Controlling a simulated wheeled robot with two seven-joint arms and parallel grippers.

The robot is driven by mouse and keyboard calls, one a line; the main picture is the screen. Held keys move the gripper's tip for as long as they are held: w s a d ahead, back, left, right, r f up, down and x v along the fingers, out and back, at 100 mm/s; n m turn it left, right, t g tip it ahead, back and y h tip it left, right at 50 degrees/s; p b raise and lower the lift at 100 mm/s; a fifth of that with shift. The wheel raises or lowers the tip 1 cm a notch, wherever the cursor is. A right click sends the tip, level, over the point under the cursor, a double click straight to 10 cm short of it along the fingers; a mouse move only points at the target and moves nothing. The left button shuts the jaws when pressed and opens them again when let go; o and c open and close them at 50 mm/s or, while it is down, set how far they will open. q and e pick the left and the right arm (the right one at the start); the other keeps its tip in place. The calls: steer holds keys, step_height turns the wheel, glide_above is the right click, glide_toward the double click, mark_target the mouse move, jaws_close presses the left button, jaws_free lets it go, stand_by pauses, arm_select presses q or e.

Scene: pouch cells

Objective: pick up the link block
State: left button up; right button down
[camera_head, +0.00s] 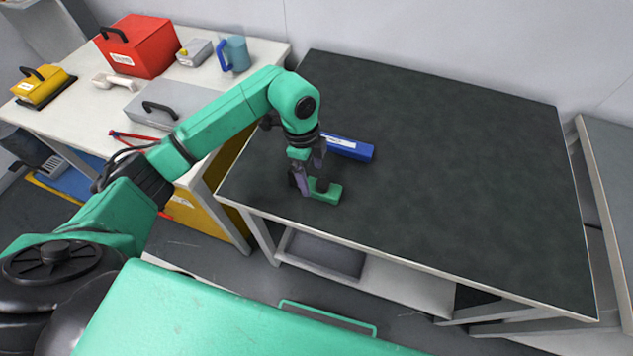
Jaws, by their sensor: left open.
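A small green block with a dark knob on top (326,193), which looks like the link block, lies on the dark table top (450,150) near its front left edge. My left gripper (309,190) points down over the block's left end, with its fingers spread. The fingers partly hide that end of the block. I cannot tell whether the fingers touch it. My right gripper is not in view.
A blue bar with a white label (349,148) lies just behind the gripper. The table's middle and right are clear. On the white side table are a red toolbox (150,50), a grey case (180,103), a blue mug (236,55) and a yellow box (42,86).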

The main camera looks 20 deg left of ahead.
mark_target(314, 185)
arm_select(q)
steer(key=f, duration=0.2)
steer(key=shift+d+f+p, duration=0.25)
steer(key=shift+f+p, duration=0.05)
steer(key=shift+f, duration=0.4)
steer(key=shift+c, duration=0.3)
jaws_close()
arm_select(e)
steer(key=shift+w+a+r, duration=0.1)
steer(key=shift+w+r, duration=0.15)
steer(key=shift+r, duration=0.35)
arm_select(q)
steer(key=shift+r, duration=0.1)
